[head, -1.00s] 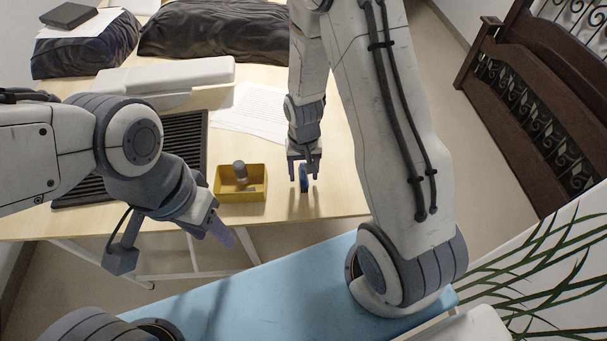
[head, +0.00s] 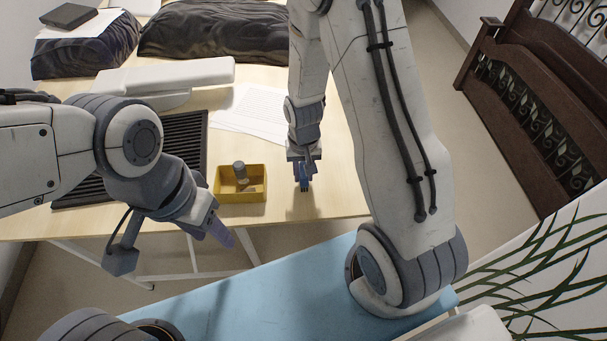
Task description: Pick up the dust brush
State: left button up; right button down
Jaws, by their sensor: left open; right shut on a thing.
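The dust brush appears as a small blue thing (head: 304,184) at the tips of my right gripper, near the front edge of the wooden table; only a small part of it shows. My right gripper (head: 304,175) points down and is shut on it. I cannot tell clearly whether the brush touches the table. My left gripper (head: 222,234) is open and empty, in front of the table's front edge and left of the brush.
A yellow tray (head: 241,197) with a grey cylindrical thing (head: 240,173) in it stands left of the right gripper. A dark slatted panel (head: 185,150) and white paper sheets (head: 250,110) lie behind. The table (head: 340,185) right of the brush is clear.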

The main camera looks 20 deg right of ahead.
notch_tip(320, 180, up, 4)
jog(key=shift+d+f, duration=0.1)
jog(key=s+d+r, duration=0.6)
jog(key=s+d, duration=0.1)
jog(key=s, duration=0.1)
jog(key=shift+s+d+r+b, duration=0.3)
jog(key=shift+d+b, duration=0.1)
jog(key=shift+b, duration=0.05)
